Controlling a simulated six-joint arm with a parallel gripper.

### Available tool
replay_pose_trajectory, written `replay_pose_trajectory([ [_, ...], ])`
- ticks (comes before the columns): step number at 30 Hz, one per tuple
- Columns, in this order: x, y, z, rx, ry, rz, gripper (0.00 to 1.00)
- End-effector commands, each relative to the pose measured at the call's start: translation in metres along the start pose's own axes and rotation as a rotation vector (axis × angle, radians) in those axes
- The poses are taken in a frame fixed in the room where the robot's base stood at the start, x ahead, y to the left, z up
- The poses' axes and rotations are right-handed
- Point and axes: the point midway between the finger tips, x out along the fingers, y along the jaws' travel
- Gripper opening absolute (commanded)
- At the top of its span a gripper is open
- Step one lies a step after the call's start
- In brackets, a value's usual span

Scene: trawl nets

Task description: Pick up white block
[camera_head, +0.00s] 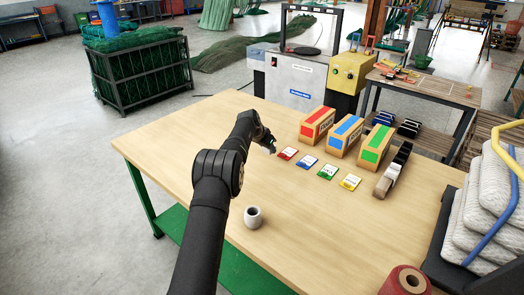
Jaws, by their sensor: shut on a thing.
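My gripper (269,143) is above the far middle part of the wooden table, left of the red card. It is small in view and partly hidden by my own dark arm. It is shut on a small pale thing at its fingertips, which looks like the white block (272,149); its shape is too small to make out. I cannot tell whether the block touches the table.
A white cup (253,217) stands nearer. The table's left side (170,150) is clear.

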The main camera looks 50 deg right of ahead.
Motion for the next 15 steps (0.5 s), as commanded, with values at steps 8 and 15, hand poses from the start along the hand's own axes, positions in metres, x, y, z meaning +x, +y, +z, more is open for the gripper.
replay_pose_trajectory([
  [8, -0.026, 0.052, -0.018, 0.003, 0.001, 0.002, 0.17],
  [15, -0.038, 0.077, -0.026, 0.002, 0.001, 0.0, 0.17],
])
